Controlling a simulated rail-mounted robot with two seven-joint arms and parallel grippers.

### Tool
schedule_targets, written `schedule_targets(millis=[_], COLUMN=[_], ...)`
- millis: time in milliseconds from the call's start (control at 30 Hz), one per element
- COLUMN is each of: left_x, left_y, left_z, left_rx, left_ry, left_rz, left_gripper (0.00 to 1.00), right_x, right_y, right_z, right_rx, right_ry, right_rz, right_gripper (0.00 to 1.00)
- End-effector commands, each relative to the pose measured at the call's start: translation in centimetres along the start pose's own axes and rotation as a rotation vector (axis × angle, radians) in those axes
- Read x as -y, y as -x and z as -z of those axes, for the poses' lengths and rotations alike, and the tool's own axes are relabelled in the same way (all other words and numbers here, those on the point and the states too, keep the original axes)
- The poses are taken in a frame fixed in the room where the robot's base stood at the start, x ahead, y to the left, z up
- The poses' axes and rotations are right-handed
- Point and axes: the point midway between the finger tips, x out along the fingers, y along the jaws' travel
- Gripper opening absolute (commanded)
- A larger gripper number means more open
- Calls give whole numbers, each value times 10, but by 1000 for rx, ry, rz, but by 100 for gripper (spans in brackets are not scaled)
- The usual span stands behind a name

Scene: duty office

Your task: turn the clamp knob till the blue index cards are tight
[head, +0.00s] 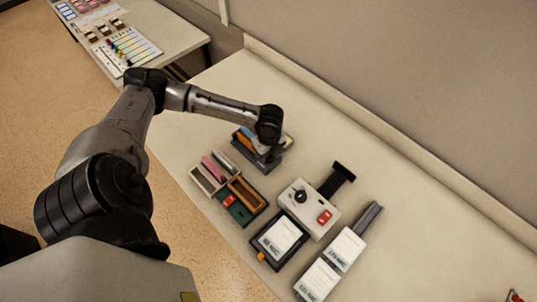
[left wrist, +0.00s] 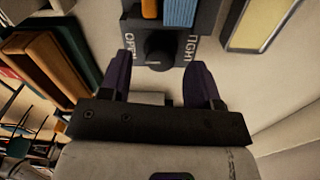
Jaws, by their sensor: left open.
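The clamp is a dark block (left wrist: 205,20) with a round black knob (left wrist: 160,50) on its face, between the words OPEN and TIGHT. Blue index cards (left wrist: 180,12) stand in its slot beside an orange card (left wrist: 149,8). In the head view the blue cards (head: 246,132) show partly behind my left wrist. My left gripper (left wrist: 163,62) is open, with one dark finger on each side of the knob. I cannot tell whether the fingers touch it. In the head view the gripper is mostly hidden under the wrist. My right gripper is in neither view.
Close by the clamp are a divided tray (head: 207,180) and a green box (head: 240,212). A white device (head: 300,212) with a black knob and red part, a framed pad (head: 280,238) and white card panels (head: 346,250) lie right. A wall runs behind the table.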

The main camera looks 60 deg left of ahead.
Motion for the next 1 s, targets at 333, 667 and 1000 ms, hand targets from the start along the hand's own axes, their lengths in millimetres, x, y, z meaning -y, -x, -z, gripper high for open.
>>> schedule_targets(millis=[333, 667, 1000], left_x=[0, 0, 0], left_y=[-16, -15, -15], left_z=[0, 0, 0], left_rx=[1, 1, 1], left_ry=[0, 0, 0], left_rz=[0, 0, 0], left_gripper=[57, 46, 14], right_x=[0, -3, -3], right_y=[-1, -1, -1], right_z=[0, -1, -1], right_rx=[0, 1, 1], right_ry=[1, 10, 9], right_rz=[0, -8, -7], right_gripper=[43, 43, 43])
